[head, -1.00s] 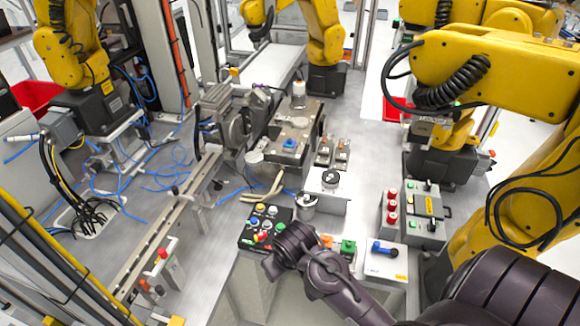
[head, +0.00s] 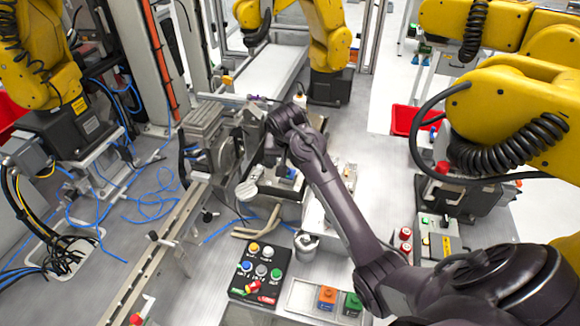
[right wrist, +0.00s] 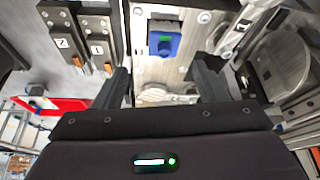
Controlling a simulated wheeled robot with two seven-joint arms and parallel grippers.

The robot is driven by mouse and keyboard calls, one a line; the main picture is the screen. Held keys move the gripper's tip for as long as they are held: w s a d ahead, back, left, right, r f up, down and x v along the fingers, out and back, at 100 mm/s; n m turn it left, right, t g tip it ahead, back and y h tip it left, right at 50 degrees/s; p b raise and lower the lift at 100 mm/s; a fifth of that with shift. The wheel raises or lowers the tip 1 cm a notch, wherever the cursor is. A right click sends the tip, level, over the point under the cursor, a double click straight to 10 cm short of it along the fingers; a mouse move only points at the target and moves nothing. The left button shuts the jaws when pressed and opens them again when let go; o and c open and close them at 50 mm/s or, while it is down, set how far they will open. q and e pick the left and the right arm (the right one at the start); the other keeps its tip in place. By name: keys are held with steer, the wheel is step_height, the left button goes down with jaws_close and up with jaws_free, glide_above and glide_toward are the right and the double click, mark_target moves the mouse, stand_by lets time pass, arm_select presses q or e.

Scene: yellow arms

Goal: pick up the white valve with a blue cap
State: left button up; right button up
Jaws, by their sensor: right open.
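A small blue piece with a green top (right wrist: 163,43) sits on a metal fixture plate (right wrist: 150,70) in the right wrist view. It shows partly in the head view (head: 291,173), behind my gripper. I cannot tell whether it is the valve's cap; no white body shows clearly around it. My dark right gripper (head: 284,157) is over the plate, and in the right wrist view its open fingers (right wrist: 162,78) stand apart and empty. A pale round part (right wrist: 165,95) shows between them, partly hidden by the gripper body. My left gripper is out of view.
A grey vise-like machine (head: 210,140) stands left of the plate. A red bin (head: 412,121) and yellow arms (head: 510,105) stand at the right.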

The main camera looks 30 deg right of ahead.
mark_target(289, 170)
steer(key=shift+w+d, duration=0.1)
steer(key=shift+s+a+f+p, duration=0.4)
steer(key=shift+a+f+p, duration=0.1)
steer(key=shift+p, duration=0.35)
steer(key=shift+w+d+f+p, duration=0.15)
steer(key=shift+w+f+p, duration=0.05)
steer(key=shift+f+p, duration=0.25)
steer(key=x, duration=0.1)
steer(key=p+x, duration=0.1)
steer(key=x, duration=0.1)
steer(key=shift+w+d, duration=0.2)
steer(key=shift+w, duration=0.15)
steer(key=shift+w+d+f, duration=0.1)
steer(key=shift+w+f, duration=0.05)
steer(key=shift+f, duration=0.4)
steer(key=shift+c, duration=0.6)
steer(key=c, duration=0.9)
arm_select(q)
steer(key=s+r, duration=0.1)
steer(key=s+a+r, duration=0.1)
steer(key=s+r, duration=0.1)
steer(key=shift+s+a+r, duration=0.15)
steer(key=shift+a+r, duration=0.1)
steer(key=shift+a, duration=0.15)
arm_select(e)
steer(key=shift+c, duration=0.8)
